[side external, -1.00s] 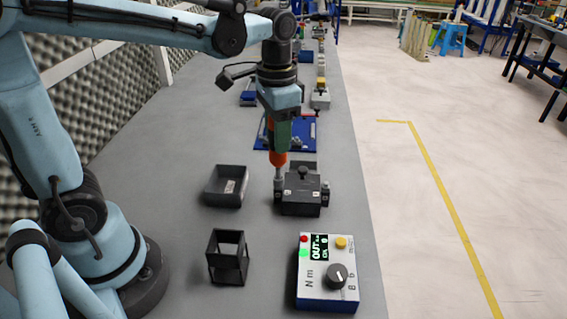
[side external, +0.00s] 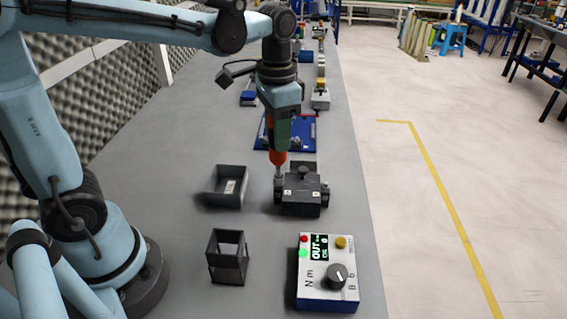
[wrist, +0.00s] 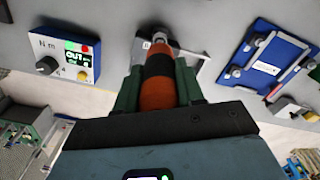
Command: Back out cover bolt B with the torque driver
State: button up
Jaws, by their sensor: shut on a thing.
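My gripper (side external: 277,132) points straight down and is shut on the torque driver (side external: 277,157), which has an orange and black body. In the wrist view the torque driver (wrist: 158,75) sits between the green fingers. Its tip meets the left side of the dark covered block (side external: 302,199), where a bolt sits at the block's left ear. The controller box (side external: 327,282) has a lit display reading OUT and a green light.
A dark open tray (side external: 228,186) lies left of the block. An empty black frame stand (side external: 227,257) is in front of the tray. A blue plate (side external: 300,131) lies behind the block. The bench's right edge runs close beside the block and controller.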

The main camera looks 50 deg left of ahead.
jog(key=shift+r, duration=0.15)
dwell(0.4)
jog(key=shift+r, duration=2.5)
